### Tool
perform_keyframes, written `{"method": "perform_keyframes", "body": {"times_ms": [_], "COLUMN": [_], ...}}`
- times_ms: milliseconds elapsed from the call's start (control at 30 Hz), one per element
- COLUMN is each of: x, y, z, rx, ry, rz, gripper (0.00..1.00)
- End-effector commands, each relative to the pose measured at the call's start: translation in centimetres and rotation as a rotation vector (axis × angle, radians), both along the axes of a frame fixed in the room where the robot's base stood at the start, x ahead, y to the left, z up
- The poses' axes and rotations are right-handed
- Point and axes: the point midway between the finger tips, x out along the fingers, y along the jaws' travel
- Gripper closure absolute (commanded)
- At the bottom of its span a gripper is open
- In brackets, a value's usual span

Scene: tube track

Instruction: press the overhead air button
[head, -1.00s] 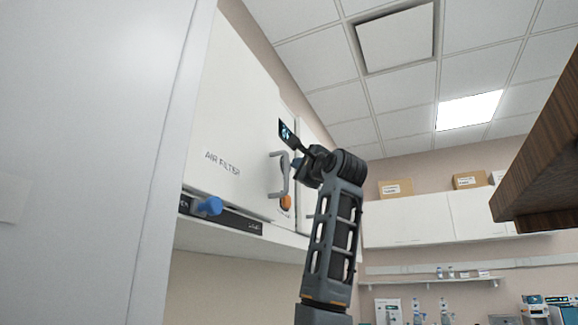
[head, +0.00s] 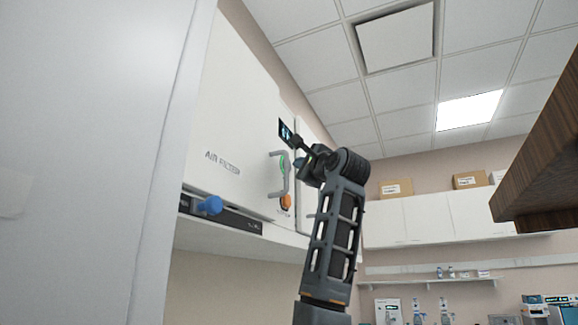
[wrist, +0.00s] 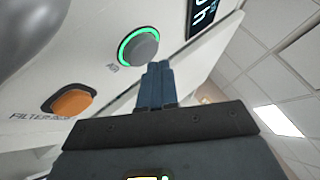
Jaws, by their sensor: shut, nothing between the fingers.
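The air button (wrist: 145,47) is a round grey button with a glowing green ring and an "AIR" label, on the white unit's face in the wrist view. In the head view its green (head: 283,162) shows behind the grey handle. My gripper (wrist: 158,68) is shut and empty, its dark blue fingertips just beside the button in the wrist picture. I cannot tell whether they touch it. In the head view my gripper (head: 299,162) is small and partly hidden by my wrist.
An orange button (wrist: 73,102) labelled "FILTER" sits near the air button. A dark display (wrist: 203,14) is beside it. The white air filter cabinet (head: 228,120) has a grey handle (head: 272,176) and a blue knob (head: 210,205). A brown wooden overhang (head: 545,150) is at right.

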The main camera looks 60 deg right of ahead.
Motion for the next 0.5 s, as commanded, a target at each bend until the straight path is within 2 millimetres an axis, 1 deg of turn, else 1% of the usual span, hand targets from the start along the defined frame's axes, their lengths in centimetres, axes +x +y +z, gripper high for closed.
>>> {"method": "perform_keyframes", "body": {"times_ms": [133,500], "x": [-0.67,-1.06], "y": [-0.01,-0.05], "z": [0.01,0.02], "rx": [-0.001,-0.001], "ry": [0.0,0.0], "rz": [-0.001,-0.001], "gripper": [1.0,1.0]}}
